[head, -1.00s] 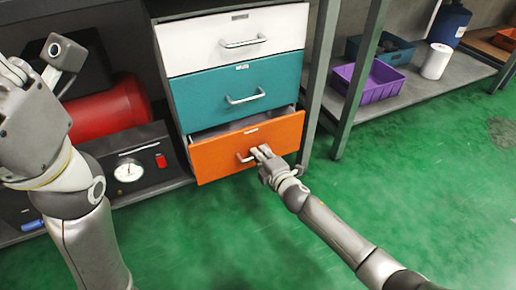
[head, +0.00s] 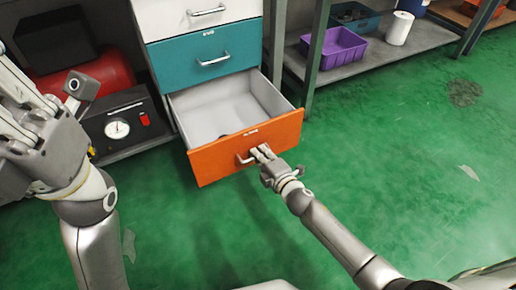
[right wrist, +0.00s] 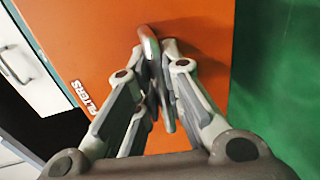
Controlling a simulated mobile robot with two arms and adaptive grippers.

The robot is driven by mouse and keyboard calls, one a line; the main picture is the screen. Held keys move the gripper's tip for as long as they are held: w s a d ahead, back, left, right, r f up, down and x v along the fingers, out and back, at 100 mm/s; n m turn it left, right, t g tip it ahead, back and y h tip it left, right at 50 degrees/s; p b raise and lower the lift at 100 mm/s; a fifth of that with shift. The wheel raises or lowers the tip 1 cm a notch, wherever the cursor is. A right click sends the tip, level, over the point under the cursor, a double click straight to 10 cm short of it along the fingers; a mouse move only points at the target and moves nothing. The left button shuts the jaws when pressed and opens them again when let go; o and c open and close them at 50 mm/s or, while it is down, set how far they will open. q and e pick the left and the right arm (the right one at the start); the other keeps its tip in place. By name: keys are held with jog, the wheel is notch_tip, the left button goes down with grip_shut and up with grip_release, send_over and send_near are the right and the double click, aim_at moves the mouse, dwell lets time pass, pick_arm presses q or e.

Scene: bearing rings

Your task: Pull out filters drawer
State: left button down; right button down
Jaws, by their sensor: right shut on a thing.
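The orange filters drawer (head: 226,158) is the lowest of the three drawers and stands well out of the cabinet. Its light grey inside shows, with a small dark thing partly hidden behind the front. In the right wrist view its orange front (right wrist: 200,25) carries the label "FILTERS". My right gripper (head: 262,155) is shut on the drawer's metal handle (right wrist: 149,45), with its fingers either side of the bar. My left gripper (head: 22,125) is raised at the left, away from the drawer; its fingertips run near the picture edge and its opening is unclear.
Above are a shut teal drawer (head: 190,62) and a white drawer (head: 170,18). A shelf with a purple bin (head: 335,48) is at right. The green floor (head: 380,140) in front is mostly clear.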

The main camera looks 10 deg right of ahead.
jog(key=shift+s+d, duration=0.2)
jog(key=shift+s, duration=0.5)
jog(key=c, duration=1.5)
grip_release()
jog(key=v, duration=1.2)
